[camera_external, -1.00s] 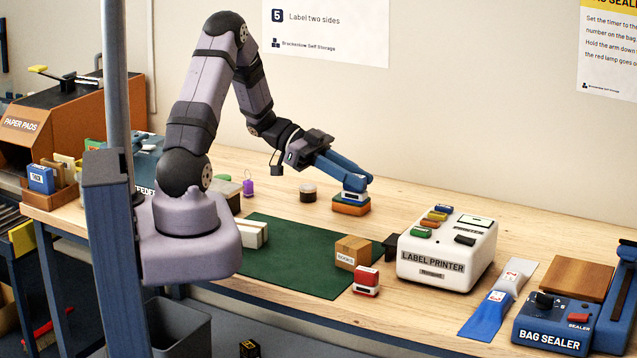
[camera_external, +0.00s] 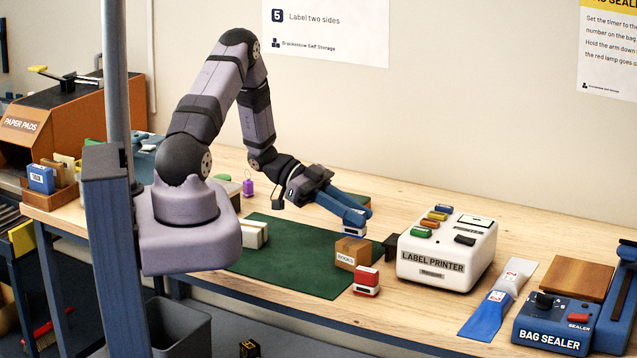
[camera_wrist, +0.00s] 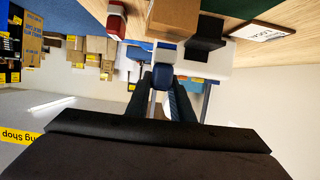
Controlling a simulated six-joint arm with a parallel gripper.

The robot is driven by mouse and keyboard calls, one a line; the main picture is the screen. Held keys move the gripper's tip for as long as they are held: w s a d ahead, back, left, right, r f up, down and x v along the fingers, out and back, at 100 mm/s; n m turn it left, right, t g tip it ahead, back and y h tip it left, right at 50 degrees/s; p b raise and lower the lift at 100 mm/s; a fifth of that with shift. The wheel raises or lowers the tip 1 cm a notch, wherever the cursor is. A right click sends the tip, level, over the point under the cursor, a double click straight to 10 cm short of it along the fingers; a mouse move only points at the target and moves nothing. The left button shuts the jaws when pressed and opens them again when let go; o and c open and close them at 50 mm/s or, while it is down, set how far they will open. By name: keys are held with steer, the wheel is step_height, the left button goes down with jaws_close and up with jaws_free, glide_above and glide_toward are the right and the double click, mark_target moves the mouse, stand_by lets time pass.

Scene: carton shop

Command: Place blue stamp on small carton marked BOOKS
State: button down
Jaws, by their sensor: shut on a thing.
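My gripper (camera_external: 356,212) is shut on the blue stamp (camera_external: 354,229), which has a pale band near its lower end. In the external view the stamp shows just above the far edge of the small brown carton (camera_external: 345,258) marked BOOKS. I cannot tell whether they touch. The carton stands at the right side of the green mat (camera_external: 280,262). In the wrist view the blue stamp (camera_wrist: 162,76) sits between the fingers, and the carton (camera_wrist: 175,17) is at the top.
A red stamp (camera_external: 367,281) stands just right of the carton. The white label printer (camera_external: 445,262) is further right, with a black bracket (camera_external: 390,247) at its left side. White boxes (camera_external: 254,235) lie on the mat's left. The mat's front is clear.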

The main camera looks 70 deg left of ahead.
steer(key=shift+f, duration=0.7)
steer(key=shift+f, duration=0.15)
steer(key=c, duration=1.6)
jaws_free()
steer(key=shift+o, duration=0.2)
steer(key=shift+s+r, duration=0.1)
steer(key=shift+r, duration=0.1)
steer(key=b+v, duration=0.4)
steer(key=v, duration=0.8)
steer(key=shift+b, duration=0.4)
